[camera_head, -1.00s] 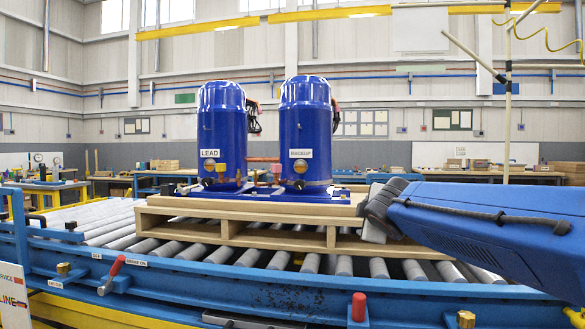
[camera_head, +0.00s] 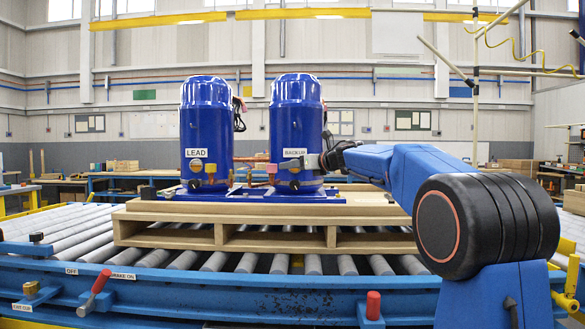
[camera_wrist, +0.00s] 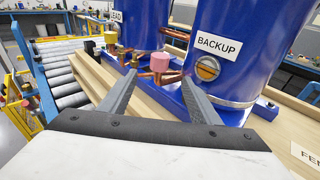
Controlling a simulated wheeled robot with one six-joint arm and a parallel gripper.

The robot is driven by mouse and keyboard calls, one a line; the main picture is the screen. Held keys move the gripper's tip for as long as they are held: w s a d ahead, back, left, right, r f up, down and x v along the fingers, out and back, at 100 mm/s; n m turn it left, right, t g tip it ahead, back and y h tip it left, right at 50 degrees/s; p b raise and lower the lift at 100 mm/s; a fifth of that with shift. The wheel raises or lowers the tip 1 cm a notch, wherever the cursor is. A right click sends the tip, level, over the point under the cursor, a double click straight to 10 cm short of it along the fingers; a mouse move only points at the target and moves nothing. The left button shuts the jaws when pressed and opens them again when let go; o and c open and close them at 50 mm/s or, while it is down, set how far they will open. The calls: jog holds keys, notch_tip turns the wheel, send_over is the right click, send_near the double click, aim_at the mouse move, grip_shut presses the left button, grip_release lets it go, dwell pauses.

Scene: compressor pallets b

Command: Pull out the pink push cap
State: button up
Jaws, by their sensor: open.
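The pink push cap (camera_wrist: 159,62) sits upright on a copper pipe fitting (camera_wrist: 158,76) between the two blue compressors in the wrist view. It is small in the head view (camera_head: 271,168), just left of my gripper. My gripper (camera_wrist: 160,80) is open and empty, its two grey fingers pointing at the cap. The cap appears between and just beyond the fingertips; I see no contact. The compressor labelled BACKUP (camera_wrist: 215,65) stands close to the right finger. The compressor labelled LEAD (camera_wrist: 130,25) stands behind and to the left.
The compressors stand on a wooden pallet (camera_head: 175,234) on a roller conveyor (camera_head: 70,222). Copper pipes and brass fittings (camera_wrist: 123,52) lie near the cap. A red-handled lever (camera_head: 100,281) and a red knob (camera_head: 373,305) are on the conveyor's front rail.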

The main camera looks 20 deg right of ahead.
aim_at(272, 168)
jog(key=x, duration=1.7)
jog(key=shift+w+a+f, duration=0.2)
jog(key=shift+w+f, duration=0.05)
jog(key=shift+f, duration=0.05)
jog(key=c, duration=1.3)
jog(key=shift+o, duration=0.2)
jog(key=shift+r, duration=0.7)
jog(key=shift+r, duration=2.2)
jog(key=shift+f, duration=0.1)
